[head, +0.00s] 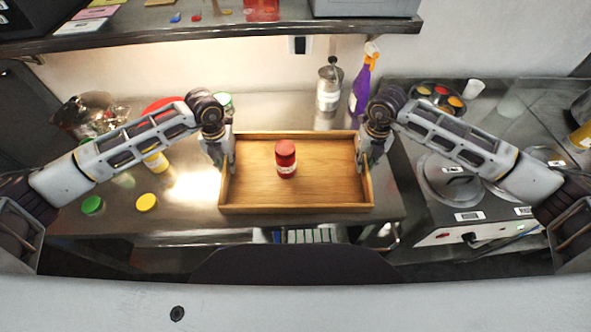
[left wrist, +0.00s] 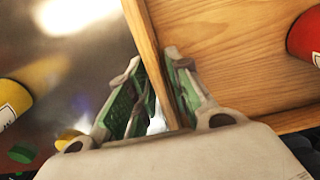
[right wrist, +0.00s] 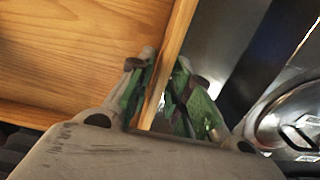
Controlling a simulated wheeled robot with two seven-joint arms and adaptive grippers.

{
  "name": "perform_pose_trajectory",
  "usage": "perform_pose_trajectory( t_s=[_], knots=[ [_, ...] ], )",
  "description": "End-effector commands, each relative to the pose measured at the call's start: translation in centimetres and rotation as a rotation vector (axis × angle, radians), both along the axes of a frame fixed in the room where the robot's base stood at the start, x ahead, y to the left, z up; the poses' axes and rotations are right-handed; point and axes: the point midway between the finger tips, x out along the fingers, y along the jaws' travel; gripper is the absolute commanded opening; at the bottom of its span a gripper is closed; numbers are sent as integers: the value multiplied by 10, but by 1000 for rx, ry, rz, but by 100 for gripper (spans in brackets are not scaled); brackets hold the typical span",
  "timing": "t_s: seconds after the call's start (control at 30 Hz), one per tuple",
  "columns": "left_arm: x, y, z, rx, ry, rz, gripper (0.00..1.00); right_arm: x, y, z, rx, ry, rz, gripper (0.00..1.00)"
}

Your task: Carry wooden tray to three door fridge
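The wooden tray (head: 330,190) is a shallow rectangular box over the steel counter, level as far as I can see. A red jar with a white label (head: 286,160) stands upright inside it, and its edge also shows in the left wrist view (left wrist: 306,38). My left gripper (head: 226,170) has its fingers on both sides of the tray's left wall (left wrist: 144,40), pinching it. My right gripper (head: 367,165) pinches the right wall (right wrist: 178,30) the same way. I cannot tell whether the tray touches the counter. No fridge can be recognised in view.
A steel bottle (head: 328,92) and a purple spray bottle (head: 361,92) stand behind the tray. Yellow (head: 146,202) and green (head: 92,205) lidded jars are left. A cooking appliance (head: 455,190) stands right. A shelf (head: 200,36) hangs above the counter's back.

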Motion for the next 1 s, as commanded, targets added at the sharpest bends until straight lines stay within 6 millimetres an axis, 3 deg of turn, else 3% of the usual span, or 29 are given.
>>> perform_pose_trajectory(
  t_s=[0.1, 1.0],
  knots=[
    [0, 0, 0, 0, 0, 0, 0, 0, 0, 0, 0, 0, 0, 0],
    [1, 0, 5, -1, -2, 0, 0, 1, 0, 5, 1, -2, 0, 0]
  ],
)
